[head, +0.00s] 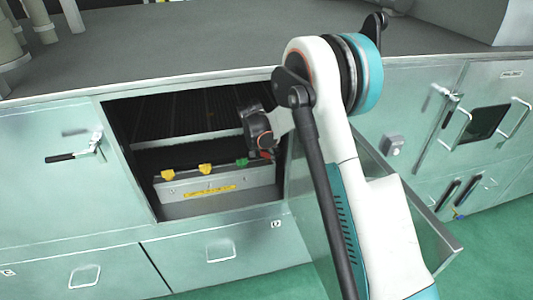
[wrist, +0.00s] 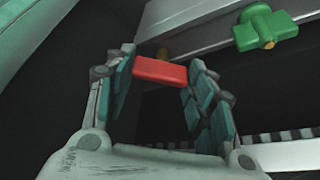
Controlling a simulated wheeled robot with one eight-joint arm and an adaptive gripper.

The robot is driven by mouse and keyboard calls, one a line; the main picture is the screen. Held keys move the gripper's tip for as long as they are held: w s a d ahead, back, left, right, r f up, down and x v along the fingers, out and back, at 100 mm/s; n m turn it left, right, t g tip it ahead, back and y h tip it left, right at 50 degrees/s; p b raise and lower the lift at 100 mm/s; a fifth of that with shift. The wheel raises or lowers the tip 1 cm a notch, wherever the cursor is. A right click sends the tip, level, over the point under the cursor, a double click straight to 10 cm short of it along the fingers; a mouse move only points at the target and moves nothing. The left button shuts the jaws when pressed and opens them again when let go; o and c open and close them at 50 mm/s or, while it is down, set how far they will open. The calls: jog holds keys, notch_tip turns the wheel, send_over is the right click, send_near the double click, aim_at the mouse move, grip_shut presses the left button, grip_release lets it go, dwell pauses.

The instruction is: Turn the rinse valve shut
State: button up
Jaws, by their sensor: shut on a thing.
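A row of valve handles sits along the top of a pale metal box (head: 230,183) inside the open cabinet bay. They are two yellow handles, the left one (head: 168,175) and the right one (head: 206,168), then a green handle (head: 241,162) and a red handle (head: 265,155) at the right end. I cannot read which is the rinse valve. My gripper (head: 263,149) reaches into the bay at the red handle. In the wrist view, my gripper (wrist: 160,78) is shut on the red handle (wrist: 160,72), with a finger on each side. The green handle (wrist: 265,27) is clear of the fingers.
The cabinet's open door (head: 425,220) stands out at the right, beside my arm. The bay's left edge (head: 128,165) and the grey worktop (head: 200,45) above bound the opening. A yellow label (head: 209,191) is on the box front, too small to read.

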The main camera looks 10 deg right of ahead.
jog(key=m+b, duration=0.1)
jog(key=m, duration=0.1)
jog(key=m+g+h+b, duration=0.1)
jog(key=m, duration=0.1)
jog(key=shift+w+a+f+m, duration=0.1)
jog(key=shift+w+m, duration=0.05)
jog(key=shift+m, duration=0.15)
jog(key=shift+w+m+g+b, duration=0.1)
jog(key=shift+m+g+b, duration=0.15)
jog(key=shift+m+g, duration=0.6)
jog(key=shift+m+g+b, duration=0.2)
jog(key=shift+m+g, duration=0.05)
jog(key=shift+m, duration=1.2)
jog(key=o, duration=1.1)
jog(key=shift+c, duration=0.2)
jog(key=shift+a+r, duration=0.25)
jog(key=shift+r, duration=0.35)
jog(key=a, duration=1.2)
jog(key=shift+w, duration=0.1)
